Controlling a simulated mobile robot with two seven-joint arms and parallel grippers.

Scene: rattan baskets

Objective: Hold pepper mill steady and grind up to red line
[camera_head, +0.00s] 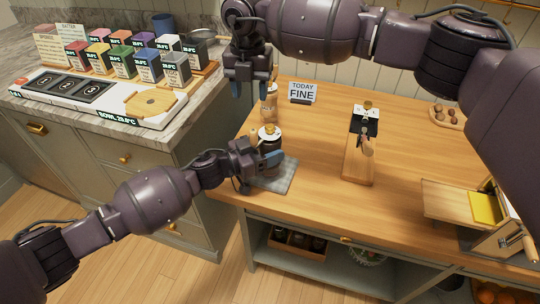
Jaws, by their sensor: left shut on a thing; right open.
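The pepper mill (269,134) stands at the left end of the wooden counter, with a pale top, a gold knob and a dark body. It is on a grey mat (284,180). My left gripper (271,158) comes in from the left and is shut on the mill's body, hiding part of it. My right gripper (249,88) hangs above and behind the mill, pointing down, open and empty, apart from the mill's knob. I cannot make out a red line.
A brown bottle-like item (270,104) stands behind the mill, close to my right gripper. A sign reading "TODAY FINE" (302,92) is behind it. A wooden stand (358,160) with a dark top is to the right. The counter between is clear.

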